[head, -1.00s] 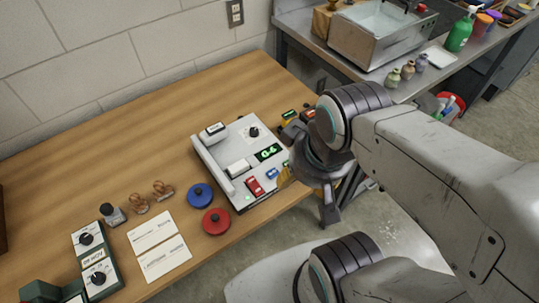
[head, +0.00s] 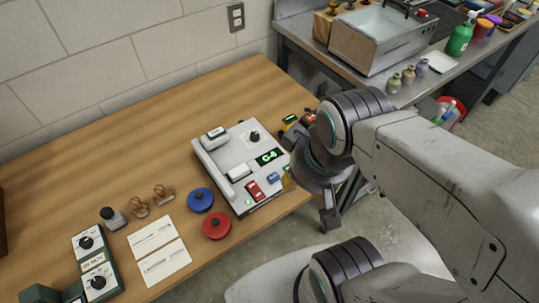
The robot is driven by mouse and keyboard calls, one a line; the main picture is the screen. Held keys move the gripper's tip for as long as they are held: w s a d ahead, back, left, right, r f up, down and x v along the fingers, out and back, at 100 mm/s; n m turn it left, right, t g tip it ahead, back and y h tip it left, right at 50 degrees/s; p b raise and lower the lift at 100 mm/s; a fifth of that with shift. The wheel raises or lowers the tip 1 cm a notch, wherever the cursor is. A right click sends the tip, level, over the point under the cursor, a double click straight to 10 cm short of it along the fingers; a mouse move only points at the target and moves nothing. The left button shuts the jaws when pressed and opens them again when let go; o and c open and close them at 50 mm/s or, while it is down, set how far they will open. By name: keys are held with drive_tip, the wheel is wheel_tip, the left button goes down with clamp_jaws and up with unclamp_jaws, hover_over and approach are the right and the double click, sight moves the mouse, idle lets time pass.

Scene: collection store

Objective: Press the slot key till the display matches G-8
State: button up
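The light grey device (head: 217,157) stands on the wooden table. Its dark display (head: 270,157) shows green characters that look like G-4, though the digit is small and hard to read. Below the display are a red key (head: 255,190) and a blue key (head: 273,178); a white block (head: 239,172) and a black knob (head: 254,137) are also on top. I cannot read which key is the slot key. My gripper (head: 308,198) hangs at the device's right edge, near the blue key. My arm hides part of that side. I cannot tell how wide its fingers are.
Blue (head: 201,199) and red (head: 216,225) round-knobbed pads lie left of the device. Stamps (head: 139,206), white cards (head: 160,250) and a green two-dial unit (head: 95,264) lie farther left. A sink bench (head: 370,45) stands behind right. The table's back left is clear.

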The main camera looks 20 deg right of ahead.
clamp_jaws()
drive_tip(key=c, duration=0.5)
unclamp_jaws()
idle(0.4)
